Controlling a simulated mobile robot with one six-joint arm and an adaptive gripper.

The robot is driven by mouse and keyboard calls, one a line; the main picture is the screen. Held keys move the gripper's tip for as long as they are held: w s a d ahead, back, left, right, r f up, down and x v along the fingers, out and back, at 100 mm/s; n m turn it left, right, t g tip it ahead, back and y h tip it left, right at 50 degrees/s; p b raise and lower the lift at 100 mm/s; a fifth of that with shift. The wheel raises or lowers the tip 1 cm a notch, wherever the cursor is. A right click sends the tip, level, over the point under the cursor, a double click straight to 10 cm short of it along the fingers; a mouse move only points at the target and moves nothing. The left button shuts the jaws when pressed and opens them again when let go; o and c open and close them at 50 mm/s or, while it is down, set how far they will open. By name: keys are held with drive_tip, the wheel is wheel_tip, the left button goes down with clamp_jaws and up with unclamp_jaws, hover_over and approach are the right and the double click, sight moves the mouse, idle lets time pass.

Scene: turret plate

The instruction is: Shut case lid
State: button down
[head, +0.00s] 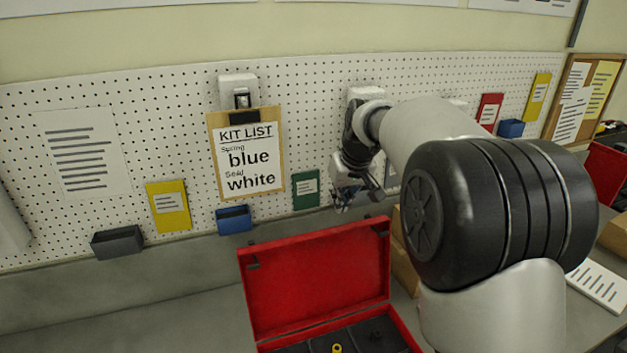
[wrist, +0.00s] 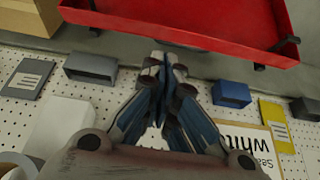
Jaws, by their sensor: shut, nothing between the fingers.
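The red case stands on the bench in the head view, with its lid (head: 315,275) raised and leaning back toward the pegboard. Part of its dark tray (head: 352,338) shows, with a small yellow ring (head: 337,348) in it; the rest is cut off below. My gripper (head: 345,207) is behind and above the lid's upper right corner, near the pegboard. In the wrist view my gripper (wrist: 167,62) is shut and empty, its tips pointing toward the red lid (wrist: 190,18). A gap seems to show between tips and lid; contact is not visible.
A kit list clipboard (head: 247,155) hangs on the pegboard (head: 70,215) close behind. Blue (head: 234,220) and grey (head: 117,242) bins stick out from the board. Cardboard boxes (head: 403,265) stand right of the lid. The bench left of the case is clear.

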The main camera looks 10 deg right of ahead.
drive_tip(key=w+f+p, duration=0.1)
drive_tip(key=w+p, duration=0.1)
drive_tip(key=w, duration=0.4)
wheel_tip(320, 180, down, 9)
drive_tip(key=p, duration=0.1)
drive_tip(key=shift+w+d, duration=0.35)
drive_tip(key=shift+r, duration=0.15)
idle(0.4)
